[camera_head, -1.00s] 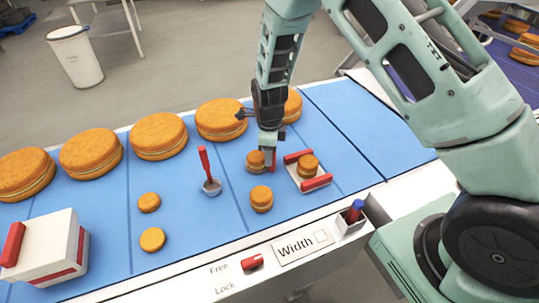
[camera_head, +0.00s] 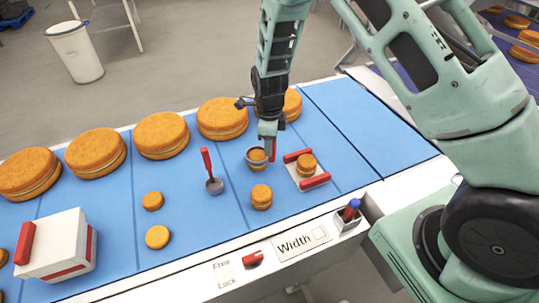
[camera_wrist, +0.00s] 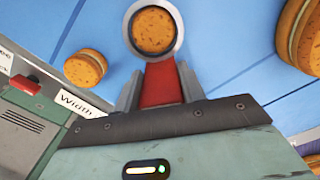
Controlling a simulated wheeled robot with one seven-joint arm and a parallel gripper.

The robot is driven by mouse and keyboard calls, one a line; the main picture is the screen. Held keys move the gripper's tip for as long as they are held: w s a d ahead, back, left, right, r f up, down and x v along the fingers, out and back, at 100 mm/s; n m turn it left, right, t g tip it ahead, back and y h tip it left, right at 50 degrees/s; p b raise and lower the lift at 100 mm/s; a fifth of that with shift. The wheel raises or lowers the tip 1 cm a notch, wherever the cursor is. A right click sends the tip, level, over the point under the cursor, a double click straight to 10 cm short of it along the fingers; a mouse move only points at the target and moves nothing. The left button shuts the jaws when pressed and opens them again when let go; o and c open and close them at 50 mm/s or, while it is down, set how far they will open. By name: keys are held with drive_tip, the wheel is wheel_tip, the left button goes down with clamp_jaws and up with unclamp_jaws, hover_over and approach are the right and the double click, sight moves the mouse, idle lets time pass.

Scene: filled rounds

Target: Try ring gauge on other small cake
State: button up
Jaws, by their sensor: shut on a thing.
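My gripper (camera_head: 269,140) is shut on the red handle (camera_wrist: 160,84) of the grey ring gauge (camera_wrist: 128,35). In the wrist view the ring encircles a small round cake (camera_wrist: 153,30), with a thin dark gap between them. In the head view the ring (camera_head: 247,160) shows around the upper part of that cake (camera_head: 256,154); whether they touch is unclear. Another small cake (camera_head: 261,197) stands just in front and also shows in the wrist view (camera_wrist: 86,66). A third small cake (camera_head: 306,163) sits on a white plate with red bars (camera_head: 315,181).
A grey cup with an upright red handle (camera_head: 213,186) stands left of the ring. Two small cakes (camera_head: 152,201) lie farther left, near a white box (camera_head: 60,245). Large cakes (camera_head: 162,135) line the back. A panel marked Width (camera_head: 301,241) has a red knob (camera_head: 253,259).

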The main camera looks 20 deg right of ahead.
drive_tip(key=shift+r+p, duration=2.15)
drive_tip(key=shift+r, duration=0.75)
